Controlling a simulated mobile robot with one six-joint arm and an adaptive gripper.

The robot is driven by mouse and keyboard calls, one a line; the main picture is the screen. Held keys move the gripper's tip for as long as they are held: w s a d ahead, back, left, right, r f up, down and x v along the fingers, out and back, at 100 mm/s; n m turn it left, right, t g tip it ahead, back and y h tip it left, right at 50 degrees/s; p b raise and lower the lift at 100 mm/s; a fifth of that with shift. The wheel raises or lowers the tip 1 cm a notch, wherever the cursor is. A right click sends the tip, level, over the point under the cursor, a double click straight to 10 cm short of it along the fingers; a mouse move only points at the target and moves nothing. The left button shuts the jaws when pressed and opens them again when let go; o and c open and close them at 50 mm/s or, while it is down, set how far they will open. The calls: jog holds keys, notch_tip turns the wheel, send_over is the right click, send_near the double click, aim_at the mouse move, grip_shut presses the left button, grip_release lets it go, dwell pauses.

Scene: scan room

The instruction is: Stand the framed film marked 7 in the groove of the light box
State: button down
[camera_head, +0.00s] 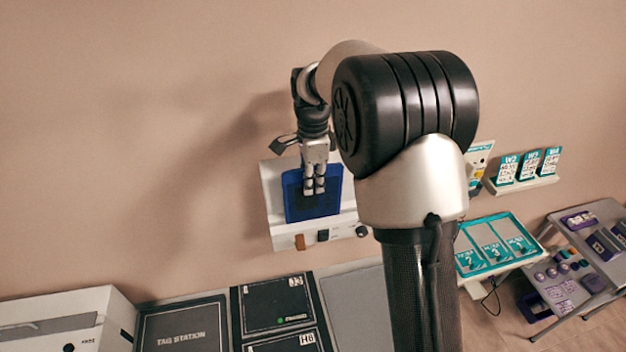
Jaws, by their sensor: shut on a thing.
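No number is readable on the film. My gripper (314,191) points down and is shut on the film's frame, covering part of its face. My arm hides the area right of the light box.
A teal-edged tray (526,261) with marked slots stands at the right. Teal cards (531,165) stand on a wall shelf. A grey table (607,209) with purple items is far right. Below are a dark tag station mat (184,322), black panels (275,303) and a white box (60,310).

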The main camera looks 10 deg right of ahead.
jog(key=shift+f+b, duration=0.35)
jog(key=shift+f, duration=0.35)
jog(key=c, duration=1.7)
grip_release()
jog(key=shift+o, duration=0.2)
notch_tip(320, 180, up, 12)
jog(key=shift+r, duration=0.1)
